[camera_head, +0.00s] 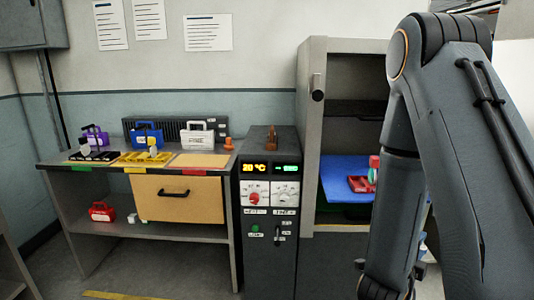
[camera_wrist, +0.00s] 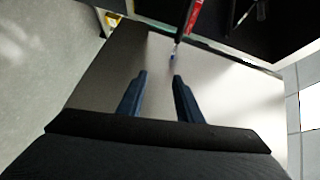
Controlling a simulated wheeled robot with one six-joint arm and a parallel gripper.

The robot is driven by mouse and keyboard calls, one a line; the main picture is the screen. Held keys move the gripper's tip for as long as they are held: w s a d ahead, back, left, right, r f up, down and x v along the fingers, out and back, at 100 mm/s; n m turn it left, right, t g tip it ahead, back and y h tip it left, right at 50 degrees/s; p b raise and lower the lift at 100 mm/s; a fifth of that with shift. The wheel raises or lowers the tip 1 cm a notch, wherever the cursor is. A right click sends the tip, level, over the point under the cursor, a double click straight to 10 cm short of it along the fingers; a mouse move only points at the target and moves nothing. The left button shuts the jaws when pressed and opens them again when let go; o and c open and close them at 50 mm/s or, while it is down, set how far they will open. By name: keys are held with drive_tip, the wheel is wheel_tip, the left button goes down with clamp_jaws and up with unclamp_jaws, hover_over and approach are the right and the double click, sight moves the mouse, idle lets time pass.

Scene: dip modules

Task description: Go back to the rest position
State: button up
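My gripper (camera_wrist: 159,76) shows in the wrist view with its two blue fingers apart and nothing between them. In the head view my arm fills the right side, bent and reaching down. My gripper cannot be made out clearly there.
A workbench (camera_head: 150,230) with colored cases and trays stands left. A control cabinet (camera_head: 268,215) with dials stands mid-picture. Beside it, an open cabinet (camera_head: 312,140) holds a blue board (camera_head: 340,172) with red parts. My arm partly covers this cabinet. Floor shows at lower left.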

drive_tip(key=a+f+n+g+y, duration=0.35)
drive_tip(key=a+n+y, duration=0.65)
drive_tip(key=a+n, duration=0.45)
drive_tip(key=s+a+r+n+g+y, duration=0.1)
drive_tip(key=s+a+r+n+g, duration=0.1)
drive_tip(key=s+n, duration=0.3)
drive_tip(key=s+a+r+n+g, duration=0.3)
drive_tip(key=s+a+n+g, duration=0.1)
drive_tip(key=s, duration=0.6)
drive_tip(key=shift+s+a+n+g+y, duration=0.2)
drive_tip(key=shift+n+g+y, duration=0.3)
drive_tip(key=shift+n, duration=0.55)
drive_tip(key=shift+w, duration=0.1)
